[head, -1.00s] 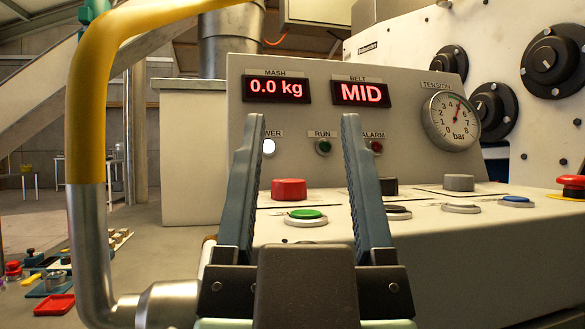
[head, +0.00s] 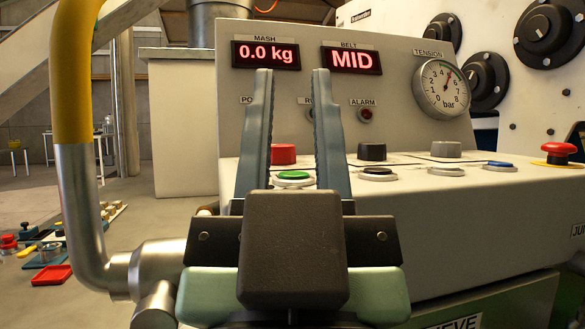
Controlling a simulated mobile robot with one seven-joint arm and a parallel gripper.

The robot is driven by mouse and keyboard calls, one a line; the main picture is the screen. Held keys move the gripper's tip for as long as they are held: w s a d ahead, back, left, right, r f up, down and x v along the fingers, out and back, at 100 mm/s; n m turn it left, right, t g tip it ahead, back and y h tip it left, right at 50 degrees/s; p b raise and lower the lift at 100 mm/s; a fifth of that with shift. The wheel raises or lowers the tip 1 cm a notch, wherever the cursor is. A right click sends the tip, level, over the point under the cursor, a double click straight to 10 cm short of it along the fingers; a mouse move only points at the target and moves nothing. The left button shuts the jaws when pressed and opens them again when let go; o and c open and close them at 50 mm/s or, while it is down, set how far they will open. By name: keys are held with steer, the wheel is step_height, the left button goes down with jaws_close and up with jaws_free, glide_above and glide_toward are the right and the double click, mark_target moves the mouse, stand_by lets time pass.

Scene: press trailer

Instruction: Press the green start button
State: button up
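The green button (head: 293,176) sits in a pale ring on the sloping front deck of the control panel (head: 470,190). In the head view it shows between the two fingers of my gripper (head: 292,130). The fingers are apart with nothing between them, so my gripper is open. I cannot tell how far the fingertips are from the button, but no contact shows. The dark block of my gripper covers the deck just in front of the button.
A red button (head: 284,154) is just behind the green one. Black (head: 377,172), grey (head: 446,171) and blue (head: 499,164) buttons lie to the right, with a red mushroom button (head: 558,152) at far right. A yellow-and-steel rail (head: 78,150) stands at left. Displays read 0.0 kg and MID.

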jaws_close()
stand_by(1.4)
